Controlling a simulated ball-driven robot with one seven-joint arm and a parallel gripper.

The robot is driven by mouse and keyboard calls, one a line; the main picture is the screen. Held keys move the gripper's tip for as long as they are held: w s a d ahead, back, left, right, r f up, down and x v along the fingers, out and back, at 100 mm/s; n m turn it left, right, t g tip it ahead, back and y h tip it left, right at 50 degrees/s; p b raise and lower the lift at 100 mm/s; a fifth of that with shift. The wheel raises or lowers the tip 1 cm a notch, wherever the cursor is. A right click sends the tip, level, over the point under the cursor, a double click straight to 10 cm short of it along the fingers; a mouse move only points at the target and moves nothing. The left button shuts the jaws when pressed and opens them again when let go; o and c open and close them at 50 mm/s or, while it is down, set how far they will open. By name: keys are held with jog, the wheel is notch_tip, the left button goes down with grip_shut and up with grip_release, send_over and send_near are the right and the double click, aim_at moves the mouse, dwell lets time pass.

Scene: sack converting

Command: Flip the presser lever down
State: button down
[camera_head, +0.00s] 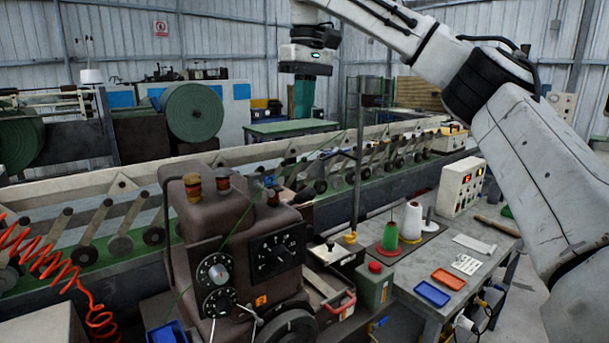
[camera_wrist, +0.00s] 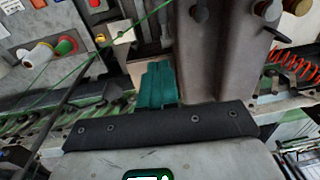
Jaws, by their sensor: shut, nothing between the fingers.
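The brown sewing machine head (camera_head: 240,225) stands at the centre front of the head view, with dials on its face. A thin metal lever (camera_head: 252,318) shows low on its front; I cannot tell whether it is the presser lever or how it is set. My gripper (camera_head: 303,112) has teal fingers, shut and empty, pointing down well above and behind the machine, touching nothing. In the wrist view my gripper (camera_wrist: 158,70) is shut beside the brown machine head (camera_wrist: 225,50), seen from above. No presser lever can be made out there.
A grey bench (camera_head: 455,260) at right carries a green thread cone (camera_head: 390,237), a white cone (camera_head: 411,220), a red tray (camera_head: 448,279) and a blue tray (camera_head: 432,293). A red coiled hose (camera_head: 45,255) hangs at left. A thin upright post (camera_head: 358,150) stands near my gripper.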

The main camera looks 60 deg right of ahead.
jog(key=shift+s+a+f+b, duration=0.1)
jog(key=shift+s+a+f, duration=0.2)
jog(key=shift+f, duration=1.9)
jog(key=shift+s+a+f+b, duration=0.1)
jog(key=shift+a+f, duration=0.3)
jog(key=shift+f, duration=1.8)
jog(key=shift+s+a+f+b, duration=0.15)
jog(key=shift+a+f, duration=0.2)
jog(key=shift+f, duration=1.85)
